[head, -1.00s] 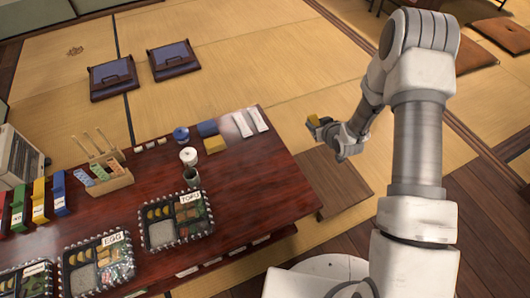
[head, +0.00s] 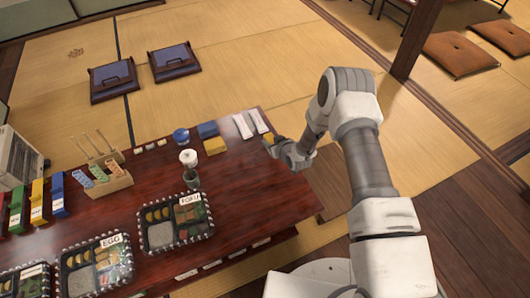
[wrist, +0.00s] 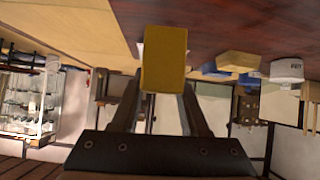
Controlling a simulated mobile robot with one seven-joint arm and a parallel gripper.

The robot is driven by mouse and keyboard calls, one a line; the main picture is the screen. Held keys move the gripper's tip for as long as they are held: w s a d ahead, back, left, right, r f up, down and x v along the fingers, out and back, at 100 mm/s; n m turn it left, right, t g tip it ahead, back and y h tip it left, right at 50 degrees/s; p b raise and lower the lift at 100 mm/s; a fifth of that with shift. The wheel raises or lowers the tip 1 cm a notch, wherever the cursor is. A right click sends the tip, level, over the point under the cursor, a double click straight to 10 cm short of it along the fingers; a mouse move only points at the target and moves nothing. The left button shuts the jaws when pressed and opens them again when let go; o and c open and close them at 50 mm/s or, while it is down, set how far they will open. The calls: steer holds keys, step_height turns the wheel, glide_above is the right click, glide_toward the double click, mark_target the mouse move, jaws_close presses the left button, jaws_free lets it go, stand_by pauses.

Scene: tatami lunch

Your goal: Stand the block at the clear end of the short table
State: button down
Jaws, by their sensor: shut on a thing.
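My gripper (head: 271,144) is shut on a yellow block (head: 268,139) at the right end of the dark red table (head: 255,185). In the wrist view the yellow block (wrist: 164,58) stands out between the two fingers, in front of the red tabletop (wrist: 210,18). I cannot tell whether the block touches the table. The right end of that table is bare in front of the gripper. Two white strips (head: 248,125) lie at its far edge, close left of the gripper.
Lunch boxes (head: 176,243) line the front edge. A low brown wooden piece (head: 330,187) is beside the table's right end.

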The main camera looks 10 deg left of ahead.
steer(key=shift+a+f+b, duration=0.15)
steer(key=shift+a+f, duration=0.3)
steer(key=shift+a, duration=0.2)
steer(key=shift+a+f+b, duration=0.15)
steer(key=shift+a+f, duration=0.25)
steer(key=shift+a, duration=0.2)
steer(key=shift+w+f+b, duration=0.1)
steer(key=shift+f+b, duration=0.8)
steer(key=shift+f, duration=0.95)
steer(key=shift+f, duration=0.15)
steer(key=shift+c, duration=2)
jaws_free()
